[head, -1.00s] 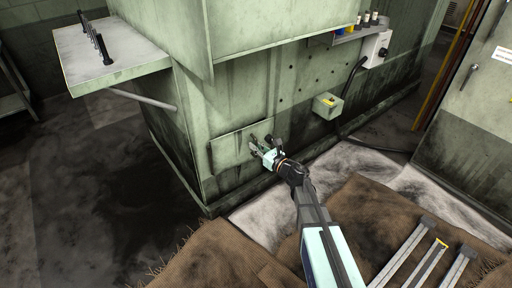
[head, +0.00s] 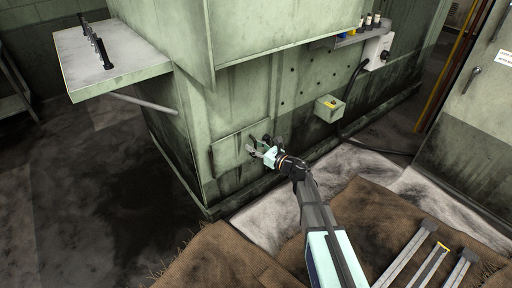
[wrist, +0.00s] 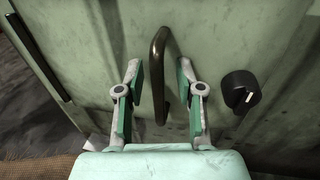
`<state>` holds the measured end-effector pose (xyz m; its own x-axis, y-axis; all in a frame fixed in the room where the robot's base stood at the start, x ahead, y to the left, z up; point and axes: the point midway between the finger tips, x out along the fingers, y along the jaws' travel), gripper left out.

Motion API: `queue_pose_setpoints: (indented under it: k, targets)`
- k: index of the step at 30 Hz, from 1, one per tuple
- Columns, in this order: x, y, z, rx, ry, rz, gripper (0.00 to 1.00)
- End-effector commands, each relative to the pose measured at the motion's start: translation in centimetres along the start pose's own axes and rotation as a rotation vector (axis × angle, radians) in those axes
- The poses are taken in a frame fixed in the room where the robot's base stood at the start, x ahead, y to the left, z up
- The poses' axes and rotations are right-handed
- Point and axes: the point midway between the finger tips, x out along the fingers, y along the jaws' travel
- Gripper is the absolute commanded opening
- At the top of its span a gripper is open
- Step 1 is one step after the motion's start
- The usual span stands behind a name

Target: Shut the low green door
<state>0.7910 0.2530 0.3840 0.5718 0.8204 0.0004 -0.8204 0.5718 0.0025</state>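The low green door (head: 230,155) is a flat stained panel low on the green machine. It looks about flush with the machine's face; I cannot tell whether a small gap is left. Its dark bow handle (wrist: 158,65) stands between my fingers in the wrist view, with space visible on both sides. A black knob (wrist: 240,90) with a white mark is to the right of the handle. My gripper (wrist: 160,100) is open, its green pads on either side of the handle. In the head view my gripper (head: 261,153) is in front of the door's right part and partly hides it.
A small green box (head: 329,109) sticks out from the machine to the right. A grey shelf (head: 120,62) juts out at the upper left. Metal bars (head: 430,262) lie on brown matting at the lower right. The floor left of the machine is clear.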

Motion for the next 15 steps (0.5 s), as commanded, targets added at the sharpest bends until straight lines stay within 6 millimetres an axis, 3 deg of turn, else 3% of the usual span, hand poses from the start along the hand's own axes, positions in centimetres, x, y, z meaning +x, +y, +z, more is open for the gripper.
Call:
queue_pose_setpoints:
  k: [8, 15]
  targets:
    - [-0.4, 0.1, 0.0, 0.000, 0.000, 0.000, 0.37]
    - [-3.3, 0.2, 0.0, 0.001, 0.001, -0.003, 0.37]
